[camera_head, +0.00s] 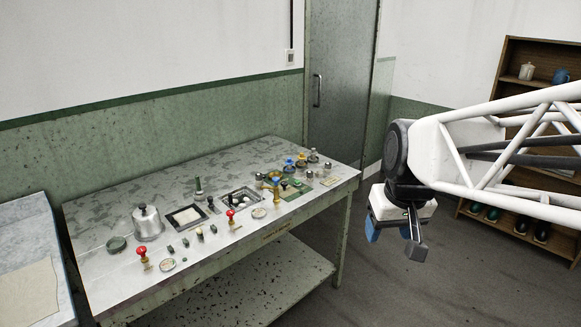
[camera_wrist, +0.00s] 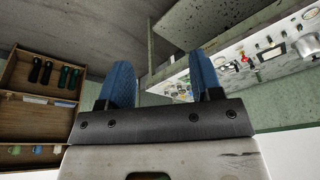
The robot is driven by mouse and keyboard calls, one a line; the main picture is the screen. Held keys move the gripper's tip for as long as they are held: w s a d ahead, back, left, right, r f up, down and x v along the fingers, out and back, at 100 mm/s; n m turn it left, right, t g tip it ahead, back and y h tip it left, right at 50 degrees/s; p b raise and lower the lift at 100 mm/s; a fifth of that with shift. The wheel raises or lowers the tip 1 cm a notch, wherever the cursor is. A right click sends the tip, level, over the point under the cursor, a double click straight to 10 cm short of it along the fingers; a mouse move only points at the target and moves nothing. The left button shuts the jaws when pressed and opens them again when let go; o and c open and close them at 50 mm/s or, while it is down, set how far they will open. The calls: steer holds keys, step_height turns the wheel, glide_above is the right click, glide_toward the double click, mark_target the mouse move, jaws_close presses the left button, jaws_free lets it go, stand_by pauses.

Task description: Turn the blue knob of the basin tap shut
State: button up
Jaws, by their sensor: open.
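Two more taps with red knobs, one (camera_head: 230,213) in the middle and one (camera_head: 142,251) at the left, stand along the table's front edge. My gripper (camera_head: 394,240) hangs to the right of the table over the floor, apart from every tap. Its blue-padded fingers show in the wrist view (camera_wrist: 165,85), spread with nothing between them. The blue knob is too small to make out in the wrist view.
The metal worktable (camera_head: 100,275) also bears a metal canister (camera_head: 147,223), a dark square frame (camera_head: 187,216) and several small bottles and weights close around the taps. A wooden shelf (camera_head: 505,100) stands at the right. The floor between table and shelf is clear.

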steer(key=w+a+r+n, duration=0.1)
steer(key=w+a, duration=0.1)
steer(key=w, duration=0.6)
steer(key=w+a+r+n, duration=0.1)
steer(key=w+a, duration=0.1)
steer(key=w, duration=0.5)
steer(key=n+y, duration=0.3)
steer(key=n, duration=0.2)
glide_above(276, 178)
steer(key=s+d, duration=0.2)
steer(key=s, duration=0.1)
step_height(276, 178, down, 17)
steer(key=shift+w+d+t, duration=0.2)
steer(key=shift+w+t, duration=0.05)
steer(key=shift+t, duration=0.05)
steer(key=shift+f, duration=0.15)
steer(key=shift+x, duration=3.8)
steer(key=shift+d+f, duration=0.1)
